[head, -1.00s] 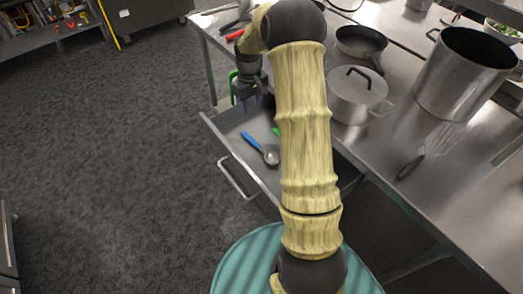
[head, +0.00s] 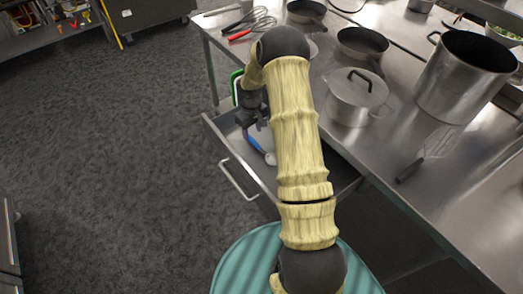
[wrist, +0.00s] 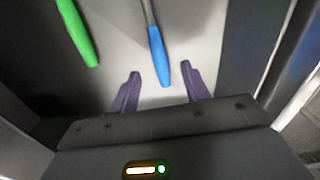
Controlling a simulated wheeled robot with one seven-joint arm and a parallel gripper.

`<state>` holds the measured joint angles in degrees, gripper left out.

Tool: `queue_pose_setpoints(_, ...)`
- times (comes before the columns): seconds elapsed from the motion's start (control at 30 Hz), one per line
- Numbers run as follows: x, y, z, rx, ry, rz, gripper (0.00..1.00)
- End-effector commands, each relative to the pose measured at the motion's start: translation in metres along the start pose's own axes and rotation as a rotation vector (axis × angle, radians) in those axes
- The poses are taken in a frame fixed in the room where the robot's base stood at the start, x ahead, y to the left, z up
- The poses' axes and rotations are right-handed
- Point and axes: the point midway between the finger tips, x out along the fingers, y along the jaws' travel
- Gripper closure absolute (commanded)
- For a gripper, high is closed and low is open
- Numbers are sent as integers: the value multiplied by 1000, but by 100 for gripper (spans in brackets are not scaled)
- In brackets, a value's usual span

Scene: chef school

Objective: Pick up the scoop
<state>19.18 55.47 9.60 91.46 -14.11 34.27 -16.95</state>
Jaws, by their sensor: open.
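The scoop has a blue handle (head: 254,143) and a pale metal bowl (head: 270,159), and lies in the open drawer. In the wrist view its blue handle (wrist: 159,58) points toward me, its end lying in the picture between my two purple fingertips. My gripper (wrist: 160,76) is open with nothing clasped. In the head view my gripper (head: 257,124) is over the drawer, by the handle's far end. I cannot tell how much height separates them. The scoop's bowl is out of the wrist view.
A green-handled utensil (wrist: 78,35) lies left of the scoop in the drawer. The drawer's front wall (head: 228,158) and sides surround my gripper. On the steel counter above are a lidded pot (head: 352,101), a tall pot (head: 440,92), pans (head: 362,43) and a spatula (head: 411,166).

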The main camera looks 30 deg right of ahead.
Motion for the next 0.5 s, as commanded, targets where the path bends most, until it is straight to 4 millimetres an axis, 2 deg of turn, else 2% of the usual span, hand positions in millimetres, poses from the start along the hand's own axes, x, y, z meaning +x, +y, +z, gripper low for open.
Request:
queue_pose_setpoints(0.27,1,1,0,2,0,0,54)
queue_pose_setpoints(0.5,25,-4,-3,-1,-2,-1,54)
